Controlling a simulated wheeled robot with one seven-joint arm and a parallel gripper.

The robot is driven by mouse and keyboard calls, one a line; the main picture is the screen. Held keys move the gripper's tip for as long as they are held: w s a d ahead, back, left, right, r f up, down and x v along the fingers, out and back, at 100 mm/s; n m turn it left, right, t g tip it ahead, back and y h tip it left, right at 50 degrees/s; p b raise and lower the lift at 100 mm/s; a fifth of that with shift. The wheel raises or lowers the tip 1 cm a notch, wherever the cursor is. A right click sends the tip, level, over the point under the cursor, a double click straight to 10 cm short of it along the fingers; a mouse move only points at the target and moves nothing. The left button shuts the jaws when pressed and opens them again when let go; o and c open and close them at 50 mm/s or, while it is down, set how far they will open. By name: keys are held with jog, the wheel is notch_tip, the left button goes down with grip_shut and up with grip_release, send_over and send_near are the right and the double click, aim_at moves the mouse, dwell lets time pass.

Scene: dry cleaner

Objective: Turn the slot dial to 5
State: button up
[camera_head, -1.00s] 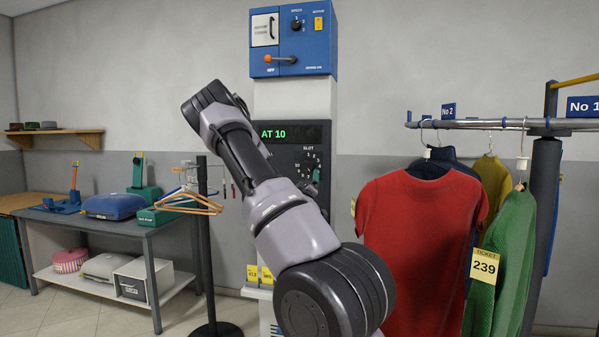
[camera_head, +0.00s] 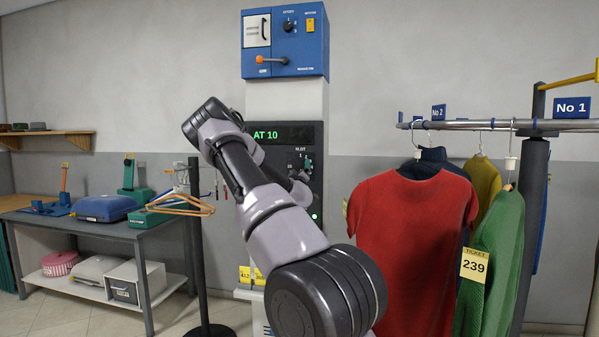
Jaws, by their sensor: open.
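The slot dial (camera_head: 308,165) is on the dark control panel (camera_head: 316,197) of the machine column. Only its upper right part and a few numbers show; my arm covers the rest, and I cannot read its setting. The green display (camera_head: 266,135) above reads "AT 10". My arm runs from the bottom up to the left of the panel and folds back toward it. A grey part of my wrist shows just below the dial, close to it. My gripper's fingers are hidden behind the arm, so I cannot tell whether they touch the dial.
A blue control box (camera_head: 285,40) with a lever and a smaller knob is above. A red shirt (camera_head: 408,250) and other garments hang on a rail (camera_head: 470,125) at right. A black post (camera_head: 195,240) with hangers and a grey workbench (camera_head: 140,235) stand at left.

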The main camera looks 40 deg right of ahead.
jog(key=c, duration=1.4)
jog(key=shift+o, duration=0.2)
jog(key=shift+n, duration=0.3)
jog(key=shift+s+d+r+n+y, duration=0.1)
jog(key=shift+n+y, duration=0.65)
jog(key=shift+n, duration=0.85)
jog(key=shift+s+r+n+y, duration=0.1)
jog(key=shift+n+y, duration=0.65)
jog(key=shift+n, duration=0.85)
jog(key=shift+f, duration=0.1)
jog(key=o, duration=1.4)
jog(key=shift+c, duration=0.2)
